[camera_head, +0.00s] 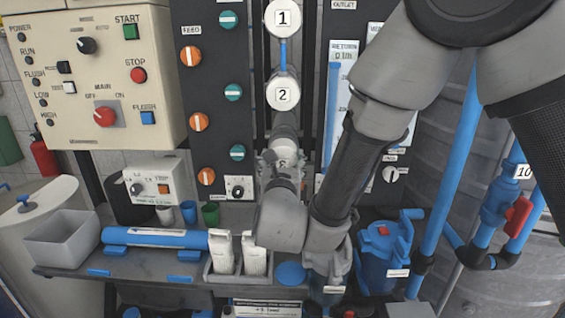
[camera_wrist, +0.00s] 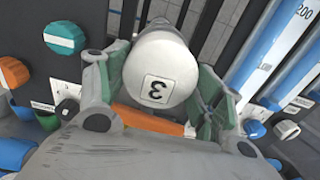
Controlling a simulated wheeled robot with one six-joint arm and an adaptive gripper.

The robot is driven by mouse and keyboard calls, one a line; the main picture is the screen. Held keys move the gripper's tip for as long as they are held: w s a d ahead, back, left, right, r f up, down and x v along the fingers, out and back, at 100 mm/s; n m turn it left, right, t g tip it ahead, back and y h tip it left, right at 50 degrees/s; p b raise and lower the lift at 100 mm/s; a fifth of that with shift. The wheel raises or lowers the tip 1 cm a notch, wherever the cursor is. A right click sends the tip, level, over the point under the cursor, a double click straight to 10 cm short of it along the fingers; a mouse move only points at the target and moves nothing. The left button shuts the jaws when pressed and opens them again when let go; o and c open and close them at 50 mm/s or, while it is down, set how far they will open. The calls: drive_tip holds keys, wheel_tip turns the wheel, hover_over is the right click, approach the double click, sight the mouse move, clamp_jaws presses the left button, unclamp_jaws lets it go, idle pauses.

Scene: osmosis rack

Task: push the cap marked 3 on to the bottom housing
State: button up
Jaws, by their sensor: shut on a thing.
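The white cap marked 3 (camera_wrist: 168,62) sits between the green pads of my gripper (camera_wrist: 160,88) in the wrist view, its number face toward the camera. My gripper is shut on it. In the head view the cap (camera_head: 284,153) shows partly between the fingers of my gripper (camera_head: 281,165), in line below the white caps marked 1 (camera_head: 283,19) and 2 (camera_head: 283,94).
A black panel with orange and teal knobs (camera_head: 190,56) is close on the left. A flow-meter board (camera_head: 334,110) is close on the right.

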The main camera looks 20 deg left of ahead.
drive_tip(key=shift+w+a, duration=0.15)
drive_tip(key=shift+w, duration=0.45)
idle(0.3)
drive_tip(key=o, duration=1.1)
